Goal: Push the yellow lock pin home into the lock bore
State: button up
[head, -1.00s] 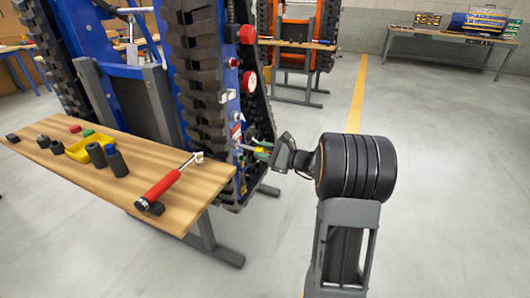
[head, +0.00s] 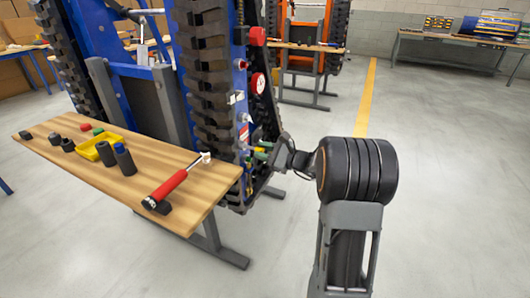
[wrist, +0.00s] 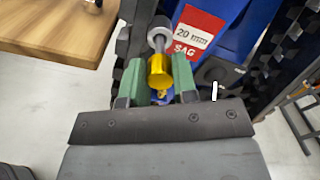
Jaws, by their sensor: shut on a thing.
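The yellow lock pin (wrist: 159,71) shows in the wrist view between the green fingers of my gripper (wrist: 158,84), which is shut on it. A grey shaft runs from the yellow part to a round metal end (wrist: 160,34) close to the blue carrier frame (wrist: 235,35). I cannot tell how deep the pin sits, and the lock bore is not clearly seen. In the head view my gripper (head: 264,152) is at the right side of the tracked carrier (head: 209,75), low beside its track; the pin is too small to make out there.
A wooden bench (head: 125,185) at the left holds a red-handled tool (head: 172,184), a yellow tray (head: 92,150) and several dark sockets. A red-and-white SAG label (wrist: 194,30) is beside the pin. An orange carrier (head: 305,65) stands behind. The floor at right is clear.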

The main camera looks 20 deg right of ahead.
aim_at(256, 149)
jog(key=shift+x, duration=2.05)
jog(key=shift+s+d, duration=0.1)
jog(key=shift+s, duration=0.05)
jog(key=shift+v, duration=3.6)
jog(key=shift+b+x, duration=0.45)
jog(key=shift+x, duration=2.95)
